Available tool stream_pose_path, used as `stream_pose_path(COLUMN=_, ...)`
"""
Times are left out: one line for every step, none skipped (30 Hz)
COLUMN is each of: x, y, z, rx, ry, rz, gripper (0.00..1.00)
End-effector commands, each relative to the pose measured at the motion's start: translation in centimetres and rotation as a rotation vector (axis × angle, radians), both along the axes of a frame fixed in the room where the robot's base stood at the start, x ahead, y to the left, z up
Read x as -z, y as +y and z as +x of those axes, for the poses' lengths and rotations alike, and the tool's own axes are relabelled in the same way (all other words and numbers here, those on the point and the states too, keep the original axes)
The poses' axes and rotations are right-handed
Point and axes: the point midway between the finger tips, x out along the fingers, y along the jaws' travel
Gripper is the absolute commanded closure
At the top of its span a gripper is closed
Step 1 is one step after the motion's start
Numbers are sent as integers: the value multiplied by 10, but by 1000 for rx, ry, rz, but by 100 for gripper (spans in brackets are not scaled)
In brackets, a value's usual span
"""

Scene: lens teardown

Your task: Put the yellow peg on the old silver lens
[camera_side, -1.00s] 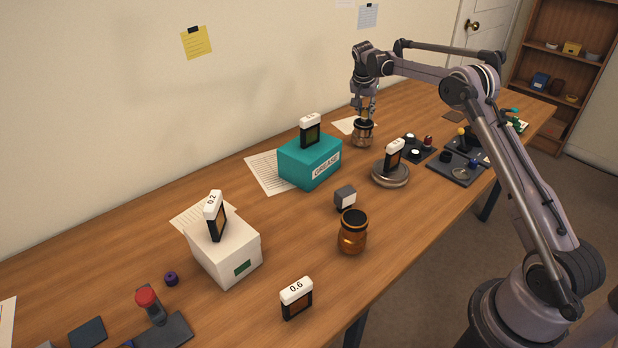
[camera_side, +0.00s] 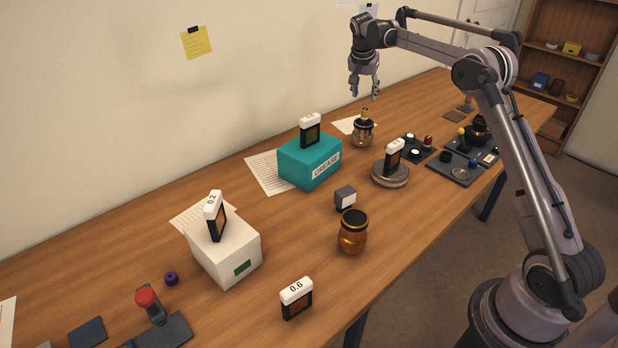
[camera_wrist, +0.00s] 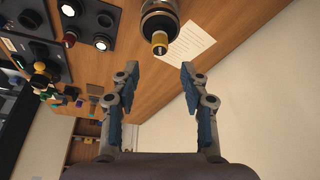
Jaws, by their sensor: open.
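A small silver-and-dark lens barrel (camera_side: 362,134) stands upright on the table beyond the teal box. A thin peg (camera_side: 365,114) with a yellowish look stands up from its top. In the wrist view the lens (camera_wrist: 160,10) is at the top edge, partly cut off. The peg's yellow-banded end (camera_wrist: 160,41) points towards my camera. My gripper (camera_side: 367,95) is above the peg, apart from it. The wrist view shows its two fingers (camera_wrist: 160,68) wide open with nothing between them.
A teal grease box (camera_side: 310,163) with a labelled block on it stands nearby. A round silver disc (camera_side: 390,176) bears another block. Dark trays (camera_side: 455,168) with small parts lie to the right. A paper sheet (camera_side: 352,125) lies behind the lens. An amber jar (camera_side: 352,233) stands nearer.

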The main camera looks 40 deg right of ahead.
Motion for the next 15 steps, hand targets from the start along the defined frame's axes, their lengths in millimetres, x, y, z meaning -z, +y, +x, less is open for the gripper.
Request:
stream_pose_path(x=-8, y=3, z=-2, rx=-1, ry=0, rz=0, gripper=55)
stream_pose_path(x=-13, y=5, z=-2, rx=-1, ry=0, rz=0, gripper=55)
stream_pose_path(x=-18, y=7, z=-3, rx=-1, ry=0, rz=0, gripper=55)
stream_pose_path(x=-21, y=8, z=-3, rx=-1, ry=0, rz=0, gripper=55)
stream_pose_path(x=-24, y=9, z=-4, rx=-1, ry=0, rz=0, gripper=55)
stream_pose_path(x=-27, y=10, z=-4, rx=-1, ry=0, rz=0, gripper=55)
stream_pose_path(x=-29, y=11, z=-5, rx=-1, ry=0, rz=0, gripper=55)
stream_pose_path(x=-31, y=12, z=-5, rx=-1, ry=0, rz=0, gripper=55)
stream_pose_path(x=-33, y=13, z=-6, rx=-2, ry=1, rz=0, gripper=55)
stream_pose_path(x=-35, y=14, z=-6, rx=-5, ry=0, rz=0, gripper=55)
stream_pose_path(x=-37, y=17, z=-7, rx=-10, ry=0, rz=0, gripper=55)
stream_pose_path(x=-40, y=20, z=-8, rx=-21, ry=-2, rz=1, gripper=55)
stream_pose_path(x=-44, y=24, z=-10, rx=-33, ry=-2, rz=1, gripper=55)
stream_pose_path(x=-47, y=29, z=-12, rx=-49, ry=-4, rz=0, gripper=55)
stream_pose_path(x=-53, y=37, z=-15, rx=-75, ry=-7, rz=1, gripper=55)
